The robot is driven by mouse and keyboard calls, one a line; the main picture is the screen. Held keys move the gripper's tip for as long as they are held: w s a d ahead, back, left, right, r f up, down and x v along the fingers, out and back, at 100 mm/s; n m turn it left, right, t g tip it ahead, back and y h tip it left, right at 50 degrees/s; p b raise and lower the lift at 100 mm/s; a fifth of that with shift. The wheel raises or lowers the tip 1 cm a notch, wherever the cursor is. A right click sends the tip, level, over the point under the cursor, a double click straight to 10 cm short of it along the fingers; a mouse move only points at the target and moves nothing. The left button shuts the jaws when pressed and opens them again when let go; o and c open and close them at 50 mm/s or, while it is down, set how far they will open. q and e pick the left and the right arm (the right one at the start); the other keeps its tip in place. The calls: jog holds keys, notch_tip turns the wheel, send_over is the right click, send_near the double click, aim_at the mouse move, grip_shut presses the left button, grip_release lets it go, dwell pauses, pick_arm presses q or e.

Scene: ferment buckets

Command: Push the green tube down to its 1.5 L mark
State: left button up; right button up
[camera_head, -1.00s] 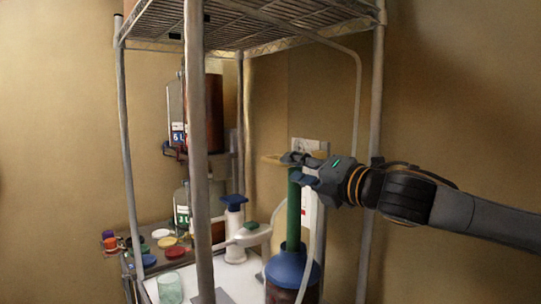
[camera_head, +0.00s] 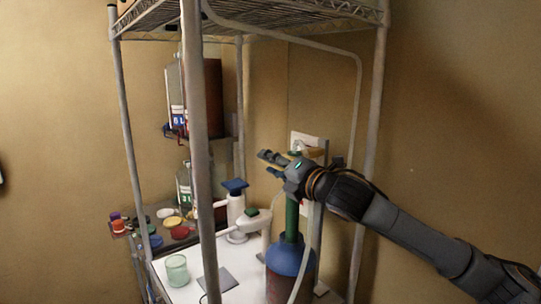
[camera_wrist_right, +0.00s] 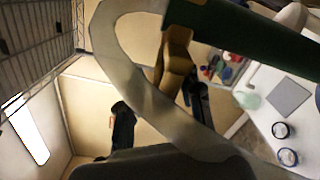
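The green tube (camera_head: 292,218) stands upright in the blue top (camera_head: 290,258) of a dark reddish vessel (camera_head: 282,289) at the right of the rack's lower level. No 1.5 L mark is legible. My right gripper (camera_head: 267,164) is at the tube's upper end, its fingers apart and pointing left past it. I cannot tell whether it touches the tube. My left gripper is not in view.
A pale hose (camera_head: 360,100) loops down beside the tube, close to my right gripper. A rack post (camera_head: 196,150) stands in front at left.

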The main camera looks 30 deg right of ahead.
jog(key=shift+w+a, duration=0.1)
jog(key=shift+w, duration=0.2)
jog(key=shift+c, duration=0.5)
grip_shut()
jog(key=shift+s, duration=0.1)
notch_tip(320, 180, down, 11)
jog(key=b, duration=0.6)
jog(key=shift+b, duration=0.35)
jog(key=shift+r, duration=0.15)
